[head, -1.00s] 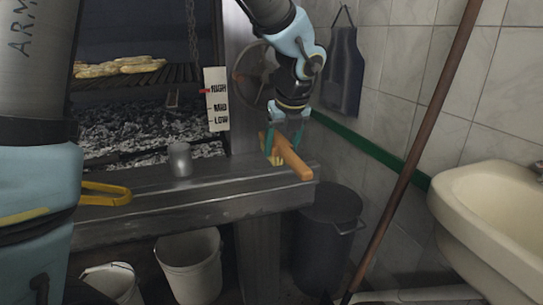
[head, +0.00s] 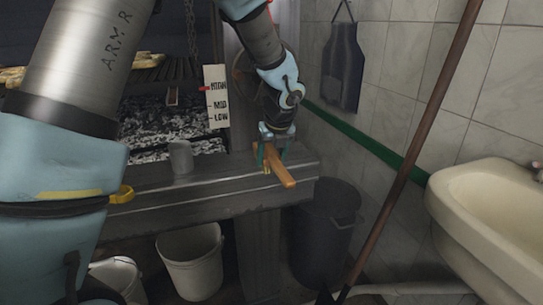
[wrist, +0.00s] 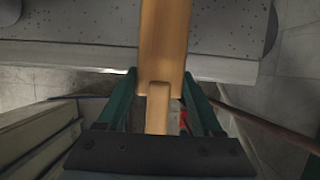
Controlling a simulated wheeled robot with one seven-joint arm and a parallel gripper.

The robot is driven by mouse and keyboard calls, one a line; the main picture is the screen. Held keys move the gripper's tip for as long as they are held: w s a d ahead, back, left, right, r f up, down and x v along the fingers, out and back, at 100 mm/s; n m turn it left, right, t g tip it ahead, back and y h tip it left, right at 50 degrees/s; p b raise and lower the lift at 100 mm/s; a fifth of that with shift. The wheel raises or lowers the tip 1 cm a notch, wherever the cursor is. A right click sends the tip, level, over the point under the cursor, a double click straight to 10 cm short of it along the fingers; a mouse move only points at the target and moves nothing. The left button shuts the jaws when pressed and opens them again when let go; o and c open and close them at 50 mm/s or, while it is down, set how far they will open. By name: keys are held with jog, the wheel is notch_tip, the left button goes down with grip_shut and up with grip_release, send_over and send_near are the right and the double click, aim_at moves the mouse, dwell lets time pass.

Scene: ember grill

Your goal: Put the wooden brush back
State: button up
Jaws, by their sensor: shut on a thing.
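The wooden brush (head: 279,169) is an orange-brown block with a long body, at the right end of the grey grill ledge (head: 215,193). My gripper (head: 272,155) is shut on it from above in the head view. In the wrist view my gripper (wrist: 165,112) has its green fingers on either side of the brush (wrist: 164,45), which runs up and out of the picture. Its near end is a narrower piece between the fingers. I cannot tell whether the brush touches the ledge. Its underside is hidden.
A metal cup (head: 181,157) stands on the ledge to the left. A dark bin (head: 325,235) and a white bucket (head: 191,262) are below. A brown pole (head: 418,140) leans before the sink (head: 490,210). A heat-level sign (head: 216,97) stands behind the ledge.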

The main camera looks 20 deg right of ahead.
jog(key=o, duration=1.3)
